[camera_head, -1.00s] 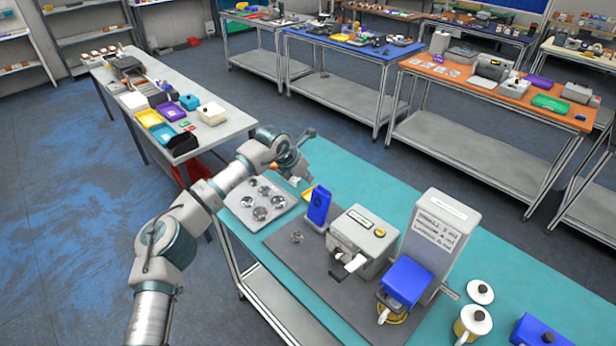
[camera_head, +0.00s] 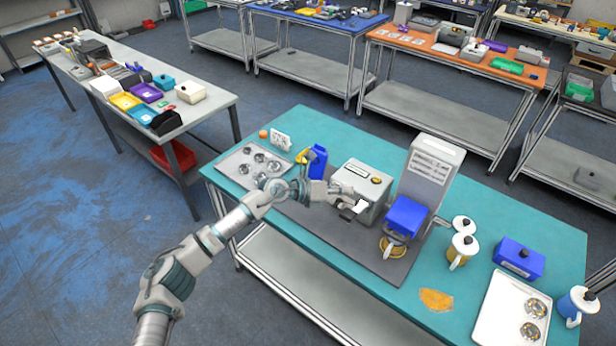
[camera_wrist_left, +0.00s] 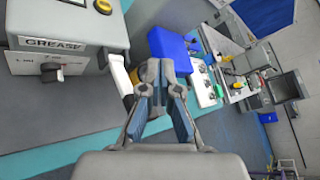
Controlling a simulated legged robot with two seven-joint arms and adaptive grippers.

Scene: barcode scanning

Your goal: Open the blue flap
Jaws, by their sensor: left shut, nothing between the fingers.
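A blue boxy part, which looks like the blue flap (camera_head: 406,216), sits on the front of the tall light-grey dispenser (camera_head: 431,165), above a yellow ring. A blue block also shows just beyond my fingers in the left wrist view (camera_wrist_left: 171,48). My left gripper (camera_head: 343,191) is shut and empty. It is in front of the grey box with a yellow button (camera_head: 362,186), left of the blue part and apart from it. In the wrist view its closed fingertips (camera_wrist_left: 161,78) are near a white lever (camera_wrist_left: 120,75) on the box labelled GREASE. My right gripper is not in view.
A blue upright object (camera_head: 318,160) stands behind my left gripper. A metal tray with round parts (camera_head: 236,170) lies to the left.

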